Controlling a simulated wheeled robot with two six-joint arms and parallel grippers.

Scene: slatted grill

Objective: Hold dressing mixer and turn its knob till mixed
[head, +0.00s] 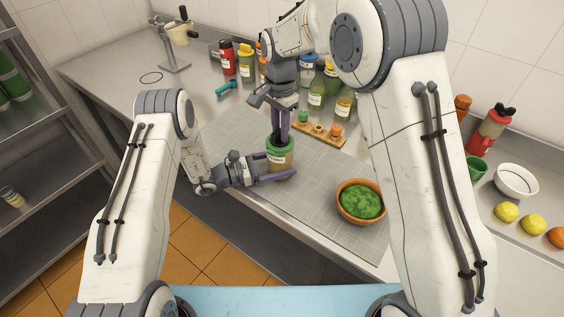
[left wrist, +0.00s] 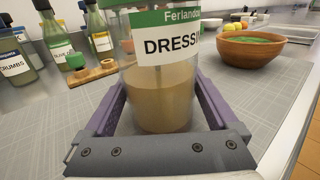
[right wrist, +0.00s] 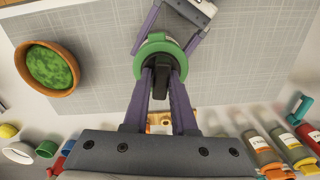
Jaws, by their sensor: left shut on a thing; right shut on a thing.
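The dressing mixer (head: 280,160) is a clear jar with a green lid and a brownish liquid, standing upright on the grey mat. In the left wrist view its label and liquid (left wrist: 160,95) fill the middle. My left gripper (head: 278,172) is shut around the jar's body from the left, a purple finger on each side. My right gripper (head: 279,138) points down from above, shut on the dark knob at the lid's centre. In the right wrist view the green lid (right wrist: 148,52) shows below the fingers, which partly hide the knob (right wrist: 162,66).
A wooden bowl of greens (head: 360,212) stands right of the mixer. A wooden board with small pieces (head: 320,135) lies behind it. Several bottles (head: 316,92) line the wall. A teal tool (head: 227,88) lies back left. The mat (head: 300,222) is clear in front.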

